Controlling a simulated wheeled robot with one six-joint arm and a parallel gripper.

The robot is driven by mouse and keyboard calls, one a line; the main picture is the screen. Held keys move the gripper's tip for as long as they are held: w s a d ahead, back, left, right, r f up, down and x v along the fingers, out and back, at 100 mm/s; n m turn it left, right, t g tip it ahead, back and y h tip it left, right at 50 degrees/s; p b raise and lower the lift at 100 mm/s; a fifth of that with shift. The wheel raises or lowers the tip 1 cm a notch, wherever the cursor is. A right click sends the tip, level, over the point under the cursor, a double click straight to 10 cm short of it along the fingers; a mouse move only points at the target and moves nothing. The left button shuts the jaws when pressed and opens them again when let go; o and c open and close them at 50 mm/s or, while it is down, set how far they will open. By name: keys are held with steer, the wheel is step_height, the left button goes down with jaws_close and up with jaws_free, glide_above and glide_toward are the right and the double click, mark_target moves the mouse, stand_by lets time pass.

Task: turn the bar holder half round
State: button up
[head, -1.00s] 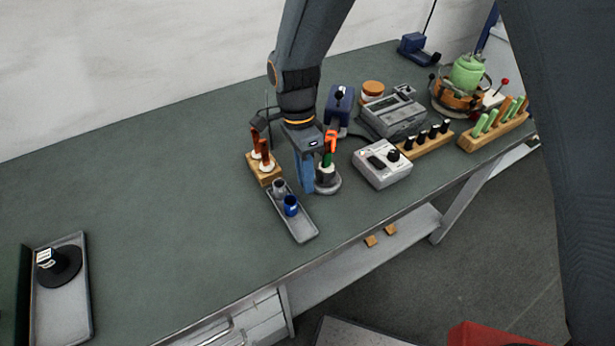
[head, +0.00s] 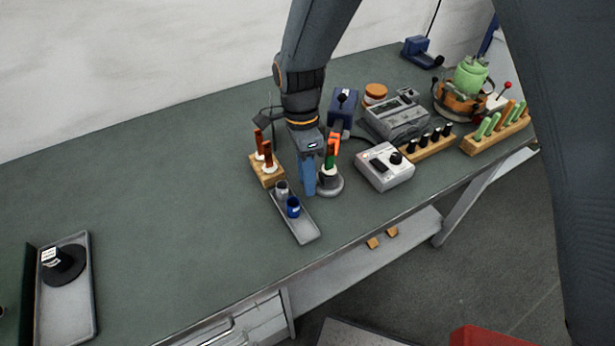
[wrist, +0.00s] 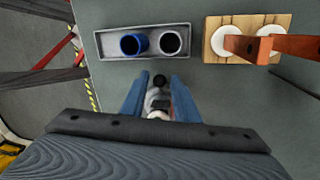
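A round grey stand (head: 329,185) sits on the green bench with an upright orange and green piece (head: 331,154) above it; I take this for the bar holder. My gripper (head: 308,190) points down at its left side, close against it. In the wrist view my gripper's two blue fingers (wrist: 157,88) stand apart on either side of a grey-white part with a black knob (wrist: 159,80). Whether they touch it cannot be seen. A wooden block (head: 265,178) holds copper-coloured bars in white collars; it also shows in the wrist view (wrist: 214,22).
A grey tray (head: 306,228) with a blue cup (head: 293,207) and a grey cup (head: 282,188) lies close by. A grey control box (head: 386,168) and wooden racks stand to the right. The bench left of the wooden block is clear up to another tray (head: 66,310).

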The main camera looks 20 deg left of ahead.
steer(key=shift+o, duration=0.4)
steer(key=shift+r, duration=0.1)
steer(key=shift+w+r, duration=0.15)
steer(key=shift+r, duration=0.1)
step_height(320, 180, up, 7)
steer(key=b, duration=0.2)
steer(key=shift+w+a, duration=0.45)
